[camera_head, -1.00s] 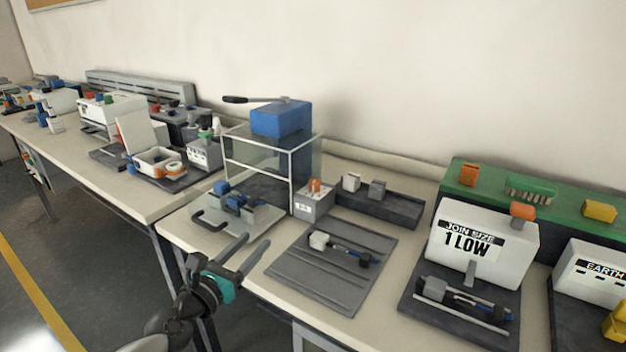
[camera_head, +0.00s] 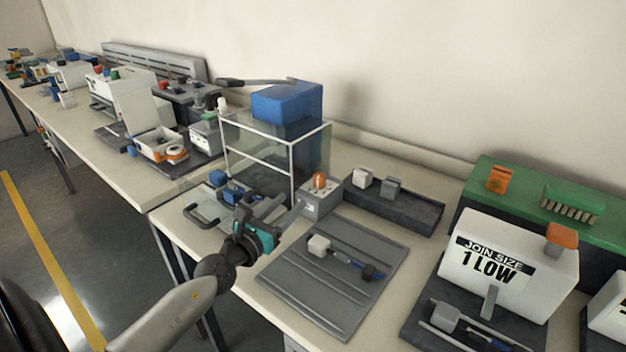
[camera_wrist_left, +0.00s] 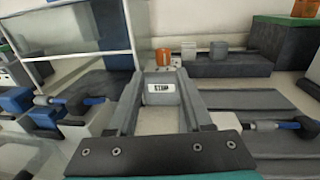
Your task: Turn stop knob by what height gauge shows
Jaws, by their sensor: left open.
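The stop knob (camera_head: 319,180) is orange and sits on top of a small grey box (camera_head: 318,204) beside the glass-sided press. In the left wrist view the knob (camera_wrist_left: 163,57) shows above the box's front label (camera_wrist_left: 160,88), which reads "STOP". My left gripper (camera_head: 292,203) is open and empty, in front of the stop box. In the left wrist view its fingers (camera_wrist_left: 160,80) frame the box's label, below the knob. My right gripper is out of view.
The press (camera_head: 288,102) with a blue top and dark lever stands left of the knob. A grey grooved mat (camera_head: 335,295) holds a tool in front. A dark tray (camera_head: 418,212) with two small blocks lies right of the knob. A green-topped rack (camera_head: 525,187) stands behind the gauge.

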